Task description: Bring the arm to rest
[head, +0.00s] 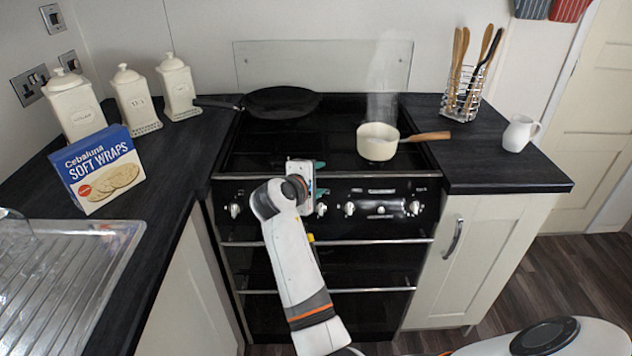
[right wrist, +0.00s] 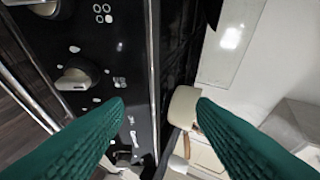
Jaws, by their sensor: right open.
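My right gripper (head: 320,178) is in front of the cooker's (head: 270,150) control panel, at about the height of the hob's front edge. In the right wrist view its two green fingers (right wrist: 160,106) are spread apart with nothing held between them. Beyond them show the black panel with its knobs (right wrist: 78,76) and part of a cream pan (right wrist: 185,106). The gripper is left of the cream saucepan (head: 377,143) and apart from it. My left gripper is not in view.
The steaming saucepan's wooden handle points right. A black frying pan (head: 283,102) sits at the back left of the hob. A wraps box (head: 98,168) and canisters (head: 134,100) stand on the left worktop. A utensil rack (head: 462,92) and white jug (head: 519,132) stand on the right.

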